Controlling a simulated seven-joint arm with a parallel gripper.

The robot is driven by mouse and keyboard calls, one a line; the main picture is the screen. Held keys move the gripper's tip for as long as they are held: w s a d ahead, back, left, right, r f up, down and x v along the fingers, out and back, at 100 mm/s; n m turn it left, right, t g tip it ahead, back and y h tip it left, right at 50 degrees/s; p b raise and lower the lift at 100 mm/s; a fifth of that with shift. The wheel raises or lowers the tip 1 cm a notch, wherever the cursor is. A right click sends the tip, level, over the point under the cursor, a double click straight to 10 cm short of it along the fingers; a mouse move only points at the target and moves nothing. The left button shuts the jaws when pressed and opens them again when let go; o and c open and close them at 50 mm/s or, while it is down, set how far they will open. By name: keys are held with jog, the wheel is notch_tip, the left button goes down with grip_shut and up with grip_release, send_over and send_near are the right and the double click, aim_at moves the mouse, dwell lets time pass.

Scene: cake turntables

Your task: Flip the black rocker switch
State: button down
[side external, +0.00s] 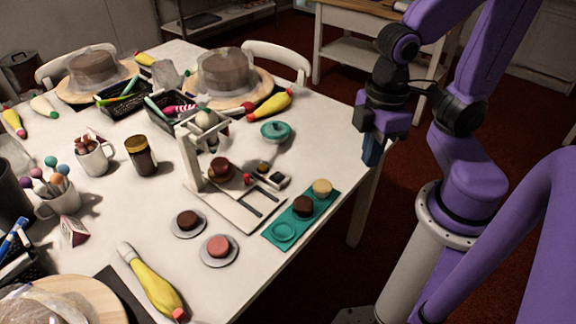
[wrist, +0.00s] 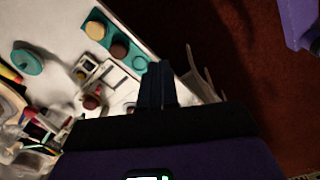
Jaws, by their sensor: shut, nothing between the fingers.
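A small white box with a dark top, which looks like the black rocker switch (side external: 277,180), sits on the white base of a small stand (side external: 190,160) near the table's right edge. It is small, and I cannot tell which way the rocker is tipped. In the wrist view a small white-framed part, likely the same box, shows left of my fingers (wrist: 88,63). My gripper (side external: 372,152) is shut and empty. It hangs off the table's right edge, pointing down, well apart from the switch. In the wrist view the closed dark fingers (wrist: 158,85) point toward the table edge.
A teal tray (side external: 284,231) with brown and cream cakes lies in front of the stand. Two plates with cakes, a teal lidded dish (side external: 276,131) and a brown jar (side external: 140,155) are around it. Turntables with covered cakes (side external: 222,72) stand behind. Yellow piping bags lie about.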

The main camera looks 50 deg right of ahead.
jog(key=w+a+f+m, duration=0.2)
jog(key=w+m, duration=0.2)
jog(key=w, duration=0.5)
jog(key=m+y, duration=0.2)
jog(key=m, duration=0.6)
send_over(274, 178)
jog(key=d, duration=0.3)
jog(key=d+x, duration=0.2)
jog(key=x, duration=2.1)
jog(key=shift+d+f, duration=0.25)
jog(key=shift+f, duration=0.1)
